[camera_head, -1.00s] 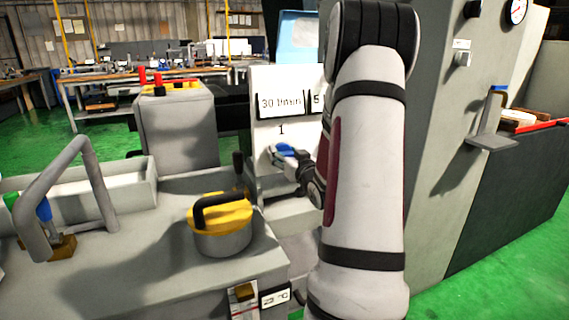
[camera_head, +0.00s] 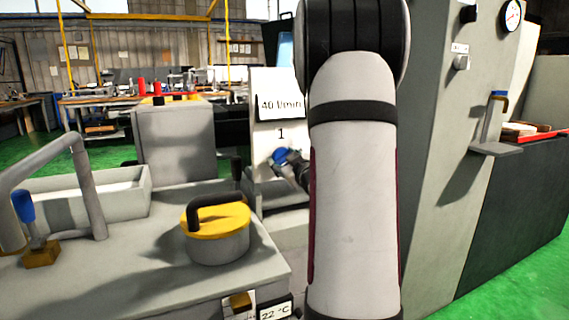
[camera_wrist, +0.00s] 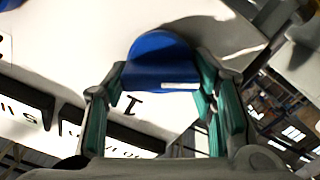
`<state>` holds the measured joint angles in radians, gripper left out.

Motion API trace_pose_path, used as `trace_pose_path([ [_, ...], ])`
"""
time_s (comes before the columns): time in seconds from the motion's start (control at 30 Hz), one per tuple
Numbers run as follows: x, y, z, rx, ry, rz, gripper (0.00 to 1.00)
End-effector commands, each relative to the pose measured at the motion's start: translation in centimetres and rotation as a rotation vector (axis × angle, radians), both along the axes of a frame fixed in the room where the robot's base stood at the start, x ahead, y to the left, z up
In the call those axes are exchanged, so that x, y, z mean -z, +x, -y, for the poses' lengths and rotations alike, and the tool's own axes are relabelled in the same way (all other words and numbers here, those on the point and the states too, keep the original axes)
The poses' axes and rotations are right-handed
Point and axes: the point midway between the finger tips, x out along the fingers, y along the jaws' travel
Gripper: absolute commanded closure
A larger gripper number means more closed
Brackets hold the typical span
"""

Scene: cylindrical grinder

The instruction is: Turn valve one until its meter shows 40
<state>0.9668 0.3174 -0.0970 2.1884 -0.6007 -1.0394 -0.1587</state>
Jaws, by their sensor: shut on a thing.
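The meter (camera_head: 281,104) on the white panel reads 40 l/min in the head view. The number 1 is printed below it. The blue valve handle (camera_head: 280,156) sits under that number, at the gripper's tip. My gripper (camera_head: 288,162) is at the handle, partly hidden behind my arm. In the wrist view, the blue handle (camera_wrist: 160,62) lies between the fingers of my gripper (camera_wrist: 160,88), which are shut on it. The meter's face (camera_wrist: 110,135) also shows there, upside down and partly covered. A second meter is partly visible at the left of that view.
A round pot with a yellow lid and black handle (camera_head: 217,232) stands on the grey machine bed (camera_head: 140,265), left of the panel. A bent grey pipe (camera_head: 90,185) rises at the left. A tall grey cabinet (camera_head: 440,150) stands right of my arm.

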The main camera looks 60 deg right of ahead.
Motion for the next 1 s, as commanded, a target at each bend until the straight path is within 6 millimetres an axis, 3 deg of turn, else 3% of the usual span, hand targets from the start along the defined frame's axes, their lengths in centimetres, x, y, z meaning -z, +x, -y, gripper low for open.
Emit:
trace_pose_path([
  [0.37, 0.2, 0.0, 0.0, 0.000, -0.001, -0.006, 0.77],
  [0.4, 0.2, 0.0, 0.0, 0.000, -0.001, -0.006, 0.46],
  [0.5, 0.2, 0.0, 0.0, 0.000, -0.001, -0.006, 0.30],
  [0.83, 0.0, -0.2, -0.1, 0.001, -0.003, -0.004, 0.30],
  [1.0, 0.0, -1.8, -1.0, 0.003, -0.003, -0.003, 0.30],
])
